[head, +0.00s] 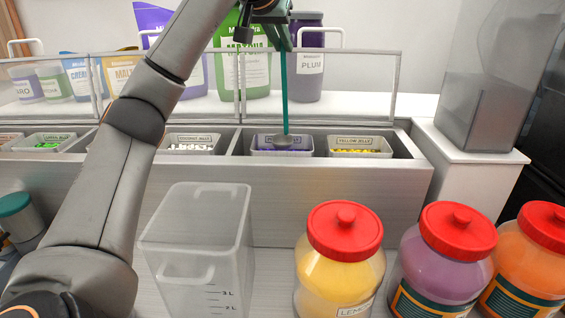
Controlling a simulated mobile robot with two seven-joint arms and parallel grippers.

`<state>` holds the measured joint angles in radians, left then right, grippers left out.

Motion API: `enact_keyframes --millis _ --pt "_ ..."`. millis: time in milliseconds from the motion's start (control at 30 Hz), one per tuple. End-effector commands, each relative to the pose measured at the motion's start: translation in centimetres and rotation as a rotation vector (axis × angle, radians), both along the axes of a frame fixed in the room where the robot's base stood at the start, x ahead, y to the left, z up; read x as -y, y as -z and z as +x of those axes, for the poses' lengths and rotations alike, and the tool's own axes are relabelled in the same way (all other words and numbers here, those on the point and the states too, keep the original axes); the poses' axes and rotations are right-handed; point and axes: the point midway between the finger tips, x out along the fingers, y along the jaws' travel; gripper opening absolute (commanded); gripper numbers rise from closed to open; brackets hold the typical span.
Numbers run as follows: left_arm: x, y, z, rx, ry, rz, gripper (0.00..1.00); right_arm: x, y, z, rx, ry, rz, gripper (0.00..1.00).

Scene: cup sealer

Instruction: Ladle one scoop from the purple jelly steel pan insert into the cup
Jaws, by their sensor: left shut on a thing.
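My left gripper (268,12) is at the top of the head view, shut on the teal handle of a ladle (284,85). The ladle hangs nearly upright, and its grey bowl is at the purple jelly pan (266,152), low at the pan's opening. Whether the bowl touches the jelly or holds any cannot be told. The pan sits in the steel counter well, left of the yellow jelly pan. A clear measuring container (197,232) with litre marks stands in front of the counter. No smaller cup is clearly seen. My right gripper is not in view.
The yellow jelly pan (360,148), coconut jelly pan (190,143) and green jelly pan (45,143) share the well. A clear guard (350,85) stands behind it. Red-lidded jars, yellow (340,262), purple (446,258) and orange (530,262), crowd the front right.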

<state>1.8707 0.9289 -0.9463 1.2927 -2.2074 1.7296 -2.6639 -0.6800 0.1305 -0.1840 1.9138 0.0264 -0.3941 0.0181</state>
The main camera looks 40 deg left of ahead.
Motion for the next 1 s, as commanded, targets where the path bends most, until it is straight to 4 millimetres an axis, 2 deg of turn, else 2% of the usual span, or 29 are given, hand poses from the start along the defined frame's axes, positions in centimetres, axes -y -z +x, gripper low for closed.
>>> enact_keyframes --millis 800,1000 --pt "-0.1 5.9 0.0 -0.001 -0.002 0.001 0.00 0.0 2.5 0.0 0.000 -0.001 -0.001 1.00" --pt "0.0 6.5 0.0 0.000 0.000 0.000 0.00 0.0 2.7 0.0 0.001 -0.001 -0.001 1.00"
